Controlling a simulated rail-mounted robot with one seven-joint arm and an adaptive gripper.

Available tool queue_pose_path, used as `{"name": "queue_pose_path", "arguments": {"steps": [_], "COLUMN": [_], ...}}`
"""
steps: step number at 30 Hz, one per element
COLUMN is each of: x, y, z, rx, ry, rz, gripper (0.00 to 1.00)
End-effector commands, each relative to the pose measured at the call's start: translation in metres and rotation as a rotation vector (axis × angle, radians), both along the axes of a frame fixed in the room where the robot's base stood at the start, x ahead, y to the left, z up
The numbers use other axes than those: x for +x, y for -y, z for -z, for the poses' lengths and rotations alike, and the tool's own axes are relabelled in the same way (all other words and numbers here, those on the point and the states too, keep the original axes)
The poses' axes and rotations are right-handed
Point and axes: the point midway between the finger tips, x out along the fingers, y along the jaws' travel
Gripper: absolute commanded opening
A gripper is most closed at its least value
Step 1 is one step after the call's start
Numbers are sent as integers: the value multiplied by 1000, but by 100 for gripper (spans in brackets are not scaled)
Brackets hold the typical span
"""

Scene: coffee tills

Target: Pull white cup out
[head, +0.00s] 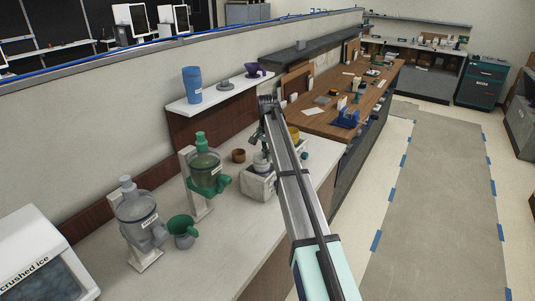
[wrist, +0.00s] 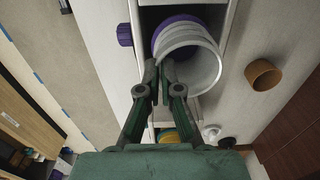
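The white cup (wrist: 205,66) is in the middle of the wrist view, its round mouth turned towards the camera. A purple cup (wrist: 180,22) shows behind it, and the two look nested. They sit in a white holder (wrist: 231,30), seen in the head view as a white box (head: 254,187) on the counter. My gripper (wrist: 159,70) is at the white cup's left rim. Its fingers are close together, one on each side of the rim, and look closed on the cup wall. In the head view my gripper (head: 264,137) hangs over the box, and the cup is partly hidden.
A brown cup (wrist: 263,74) stands to the right in the wrist view. A purple knob (wrist: 124,35) is at the left. A green-topped dispenser (head: 204,170) and a grey dispenser (head: 138,212) stand left in the head view. A shelf (head: 217,98) carries a blue tumbler (head: 192,84).

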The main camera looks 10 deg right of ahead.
Motion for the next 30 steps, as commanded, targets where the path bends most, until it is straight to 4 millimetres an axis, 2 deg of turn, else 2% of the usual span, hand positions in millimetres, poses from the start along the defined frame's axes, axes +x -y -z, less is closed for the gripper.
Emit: {"name": "queue_pose_path", "arguments": {"steps": [7, 17, 30], "x": [0, 0, -1], "y": [0, 0, 0], "z": [-2, -16, -16], "rx": [-1, 0, 1], "ry": [-1, -1, 1], "rz": [0, 0, 0], "gripper": [0, 0, 0]}}
